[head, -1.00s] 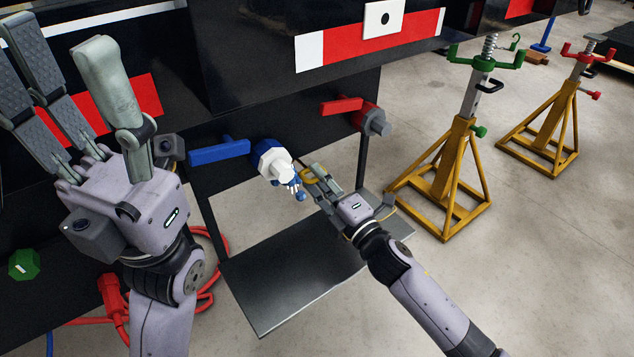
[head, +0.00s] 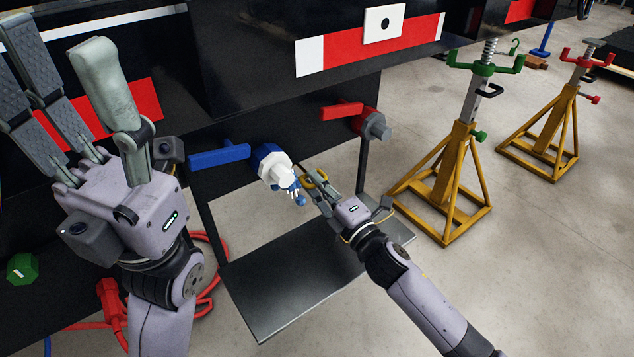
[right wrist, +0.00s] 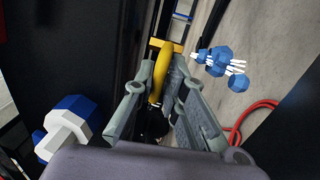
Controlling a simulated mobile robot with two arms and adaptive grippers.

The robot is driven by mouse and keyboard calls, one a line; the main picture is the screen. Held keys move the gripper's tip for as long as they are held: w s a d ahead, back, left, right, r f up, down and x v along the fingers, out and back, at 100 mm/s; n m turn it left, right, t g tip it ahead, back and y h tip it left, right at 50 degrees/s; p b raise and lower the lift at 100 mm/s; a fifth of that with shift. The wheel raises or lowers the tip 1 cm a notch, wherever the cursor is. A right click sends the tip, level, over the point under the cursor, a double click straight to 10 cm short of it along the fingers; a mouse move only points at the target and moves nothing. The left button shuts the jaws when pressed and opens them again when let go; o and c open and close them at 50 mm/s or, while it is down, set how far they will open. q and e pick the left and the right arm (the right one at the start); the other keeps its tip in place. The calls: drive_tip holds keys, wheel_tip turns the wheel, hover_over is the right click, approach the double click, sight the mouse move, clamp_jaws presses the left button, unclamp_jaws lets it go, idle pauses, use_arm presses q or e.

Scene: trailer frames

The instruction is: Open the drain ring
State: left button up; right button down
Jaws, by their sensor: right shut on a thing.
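The drain ring, a small yellow ring (head: 318,177), is held in my right gripper (head: 313,184). In the right wrist view the yellow ring (right wrist: 156,85) is a long yellow loop between the two grey fingers. The white and blue fitting (head: 272,165) is just left of this gripper, apart from it. A thin dark line runs between the fitting and the ring. Small blue balls with white strips (head: 298,193) show below the fitting. My left gripper (head: 58,70) is raised at the left, fingers spread, empty.
A blue handle (head: 219,155) and a red handle (head: 342,109) stick out beside the fitting. A dark metal shelf (head: 290,290) lies below. Yellow jack stands (head: 445,185) are at the right. A red hose (head: 205,290) is on the floor.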

drive_tip(key=shift+r, duration=0.25)
drive_tip(key=shift+p, duration=0.3)
drive_tip(key=c, duration=1.7)
unclamp_jaws()
drive_tip(key=shift+f, duration=0.1)
drive_tip(key=shift+s+d+f, duration=0.1)
drive_tip(key=shift+s+d, duration=0.1)
drive_tip(key=v, duration=1.1)
drive_tip(key=shift+s+d, duration=0.15)
drive_tip(key=shift+s, duration=0.05)
